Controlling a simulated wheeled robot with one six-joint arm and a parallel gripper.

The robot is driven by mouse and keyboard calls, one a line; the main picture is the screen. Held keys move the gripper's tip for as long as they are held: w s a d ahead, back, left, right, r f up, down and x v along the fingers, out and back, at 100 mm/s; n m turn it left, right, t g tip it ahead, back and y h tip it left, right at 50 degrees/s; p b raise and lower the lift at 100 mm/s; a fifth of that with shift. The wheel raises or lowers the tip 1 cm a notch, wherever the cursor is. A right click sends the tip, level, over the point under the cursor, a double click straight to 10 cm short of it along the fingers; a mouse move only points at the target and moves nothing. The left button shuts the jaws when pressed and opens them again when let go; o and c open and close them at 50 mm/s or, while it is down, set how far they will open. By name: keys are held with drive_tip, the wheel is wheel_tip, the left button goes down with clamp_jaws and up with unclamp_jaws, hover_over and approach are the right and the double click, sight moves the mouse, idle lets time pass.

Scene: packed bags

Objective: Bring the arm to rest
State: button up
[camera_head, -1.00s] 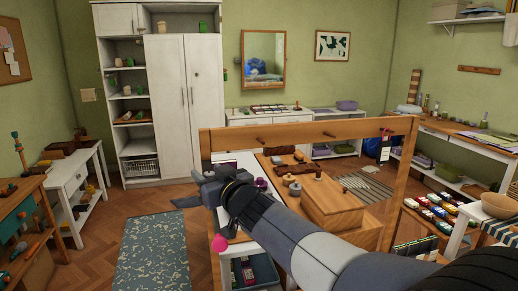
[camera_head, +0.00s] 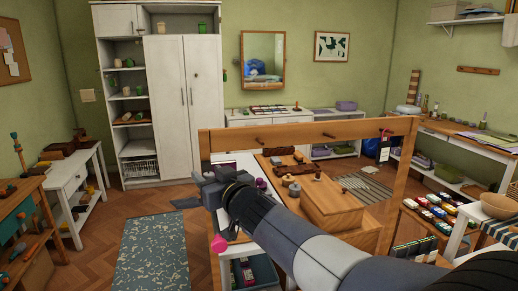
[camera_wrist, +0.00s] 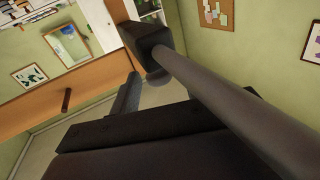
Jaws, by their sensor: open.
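My gripper (camera_head: 208,188) is at the end of my arm, which reaches from the lower right across the wooden-framed workbench (camera_head: 300,132) in the head view. The gripper is open and points left, over the bench's left end. I see nothing held in it. The wrist view shows dark parts of my gripper close up, with the wall and the wooden rail tilted behind them.
A wooden box (camera_head: 332,200) and small items lie on the bench beside my arm. A pink object (camera_head: 219,243) shows below the gripper. A blue patterned rug (camera_head: 152,255) and open floor lie left. A white cabinet (camera_head: 185,95) stands behind.

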drive_tip(key=v, duration=0.8)
drive_tip(key=x, duration=1.1)
drive_tip(key=shift+p, duration=0.3)
drive_tip(key=n+g+y+p, duration=0.1)
drive_tip(key=p, duration=0.2)
drive_tip(key=shift+s+d+r, duration=0.1)
drive_tip(key=shift+s+r, duration=0.05)
drive_tip(key=shift+r, duration=0.1)
drive_tip(key=n+g+y+p, duration=0.2)
drive_tip(key=p, duration=0.1)
drive_tip(key=shift+s+f+g+y, duration=0.1)
drive_tip(key=shift+g+y, duration=0.3)
drive_tip(key=n+g+y, duration=0.1)
drive_tip(key=n+g+y+p, duration=0.1)
drive_tip(key=g, duration=0.1)
drive_tip(key=shift+s+a+f+n, duration=0.15)
drive_tip(key=shift+a+n, duration=0.05)
drive_tip(key=shift+n, duration=0.2)
drive_tip(key=s+d+n+g+y+b, duration=0.1)
drive_tip(key=d+g, duration=0.3)
drive_tip(key=d, duration=0.6)
drive_tip(key=shift+s+n+b, duration=0.55)
drive_tip(key=shift+s+n, duration=0.3)
drive_tip(key=shift+n, duration=0.05)
